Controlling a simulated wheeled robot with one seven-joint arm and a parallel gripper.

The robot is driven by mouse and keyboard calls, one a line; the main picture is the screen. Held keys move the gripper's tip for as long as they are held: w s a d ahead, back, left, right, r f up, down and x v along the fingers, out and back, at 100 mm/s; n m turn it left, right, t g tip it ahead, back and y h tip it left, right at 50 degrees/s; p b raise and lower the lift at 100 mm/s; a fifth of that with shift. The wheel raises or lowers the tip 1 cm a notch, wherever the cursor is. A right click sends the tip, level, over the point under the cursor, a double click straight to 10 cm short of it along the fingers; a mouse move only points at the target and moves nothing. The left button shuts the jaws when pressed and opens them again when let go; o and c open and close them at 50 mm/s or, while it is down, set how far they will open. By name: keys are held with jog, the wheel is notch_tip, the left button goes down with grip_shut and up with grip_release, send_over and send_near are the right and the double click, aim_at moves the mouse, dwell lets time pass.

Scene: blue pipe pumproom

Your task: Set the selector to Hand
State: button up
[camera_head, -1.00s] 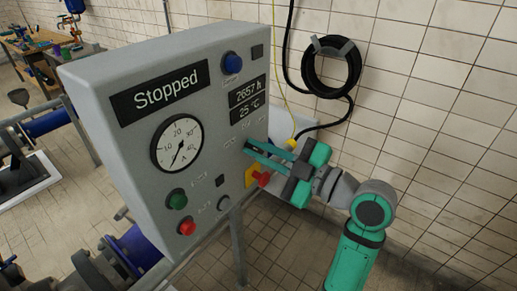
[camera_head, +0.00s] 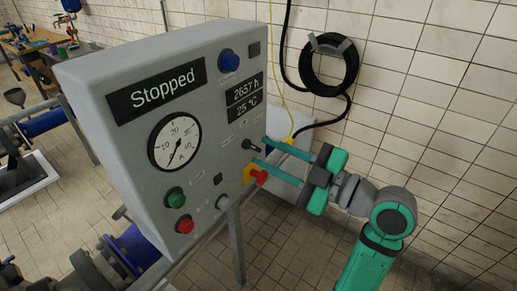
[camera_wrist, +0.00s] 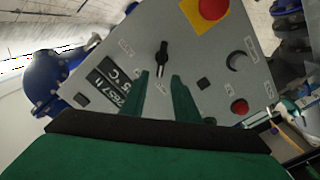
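The selector is a black knob (camera_head: 248,144) on the right part of the grey control panel (camera_head: 150,80). In the wrist view the knob (camera_wrist: 161,58) has its handle running roughly vertically in the picture. Small labels around it are too blurred to read. My gripper (camera_head: 260,150) is open, its two green fingers apart and pointing at the panel around the knob. In the wrist view the fingertips (camera_wrist: 160,77) lie just below the knob, with nothing between them. Whether they touch the panel cannot be told. The panel display reads "Stopped".
A red emergency button (camera_head: 257,176) on a yellow plate sits just below the selector, close to my lower finger. Green (camera_head: 175,197) and red (camera_head: 184,224) buttons are at lower left. A black cable coil (camera_head: 329,65) hangs on the tiled wall behind.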

jog(key=v, duration=0.7)
dwell(0.3)
